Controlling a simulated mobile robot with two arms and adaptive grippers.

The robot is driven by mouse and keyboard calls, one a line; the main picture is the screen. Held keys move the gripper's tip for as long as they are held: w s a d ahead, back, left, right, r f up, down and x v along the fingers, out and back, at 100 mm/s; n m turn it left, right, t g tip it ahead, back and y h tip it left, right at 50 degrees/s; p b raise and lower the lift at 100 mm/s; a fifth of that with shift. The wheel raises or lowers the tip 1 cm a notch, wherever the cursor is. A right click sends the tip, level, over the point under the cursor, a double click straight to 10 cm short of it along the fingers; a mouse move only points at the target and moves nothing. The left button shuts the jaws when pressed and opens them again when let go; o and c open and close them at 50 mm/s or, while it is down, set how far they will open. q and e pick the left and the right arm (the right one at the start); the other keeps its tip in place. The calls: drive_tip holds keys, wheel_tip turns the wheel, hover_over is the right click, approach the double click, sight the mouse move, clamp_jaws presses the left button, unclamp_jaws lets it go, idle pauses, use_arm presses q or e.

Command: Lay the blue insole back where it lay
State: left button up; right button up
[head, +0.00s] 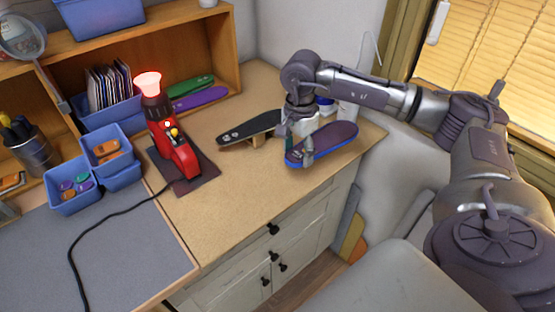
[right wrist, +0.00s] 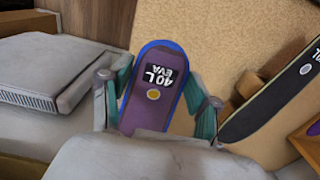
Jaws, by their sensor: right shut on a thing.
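The blue insole (head: 335,140) has a purple-looking top face and a blue rim. It is over the right part of the wooden worktop, close to the front edge. My right gripper (head: 304,146) is shut on its heel end. In the right wrist view the insole (right wrist: 152,115), marked "40L EVA", lies between the two fingers of the gripper (right wrist: 160,92). I cannot tell whether its underside touches the worktop. My left gripper is not in view.
A black insole (head: 251,128) rests on a wooden support left of the gripper. A red device (head: 178,150) with a glowing top stands on a dark mat (head: 196,181). Green (head: 190,87) and purple (head: 200,98) insoles lie by the shelf. The worktop's front middle is clear.

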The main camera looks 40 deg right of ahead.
drive_tip(key=p, duration=0.2)
hover_over(272, 175)
wheel_tip(272, 175, down, 4)
wheel_tip(272, 175, down, 3)
drive_tip(key=shift+f+p, duration=0.1)
drive_tip(key=shift+p, duration=0.45)
drive_tip(key=shift+f, duration=0.5)
drive_tip(key=shift+f, duration=0.1)
drive_tip(key=o, duration=0.9)
